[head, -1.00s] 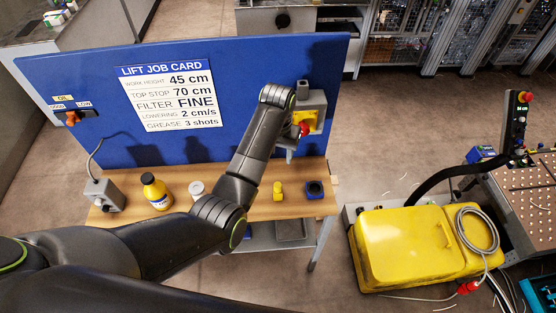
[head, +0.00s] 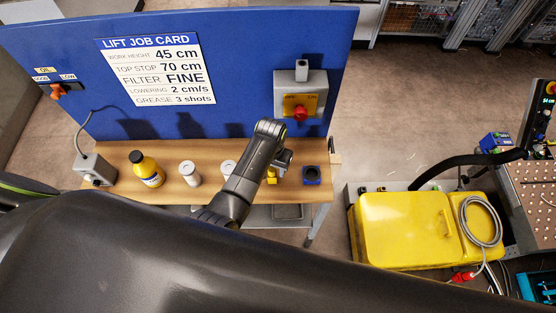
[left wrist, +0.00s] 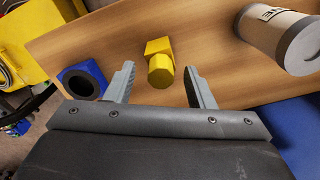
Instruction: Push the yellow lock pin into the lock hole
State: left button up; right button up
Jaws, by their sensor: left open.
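The yellow lock pin (left wrist: 160,68) stands on the wooden bench between the open fingers of my left gripper (left wrist: 158,82), not visibly touching either. In the head view the pin (head: 271,175) is partly hidden by my left gripper (head: 281,165), which is over the bench. A grey switch box (head: 314,84) with a yellow OFF/ON plate (head: 291,102) and a red knob (head: 300,114) is on the blue panel above. I cannot make out the lock hole on it. My right gripper is not in view.
A blue block with a round dark opening (head: 311,182) sits right of the pin. Left along the bench (head: 126,156) are a white canister (head: 190,175), a yellow bottle (head: 148,170) and a grey box (head: 95,169). A yellow case (head: 403,230) stands to the right.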

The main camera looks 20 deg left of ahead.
aim_at(272, 169)
pick_arm(q)
jog(key=shift+f, duration=0.35)
jog(key=shift+s, duration=0.1)
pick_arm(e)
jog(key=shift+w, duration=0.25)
pick_arm(q)
jog(key=shift+s+r, duration=0.1)
jog(key=shift+s, duration=0.05)
jog(key=shift+c, duration=0.4)
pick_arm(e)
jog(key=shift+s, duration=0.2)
pick_arm(q)
grip_shut()
jog(key=shift+r, duration=2.8)
jog(key=shift+r, duration=2)
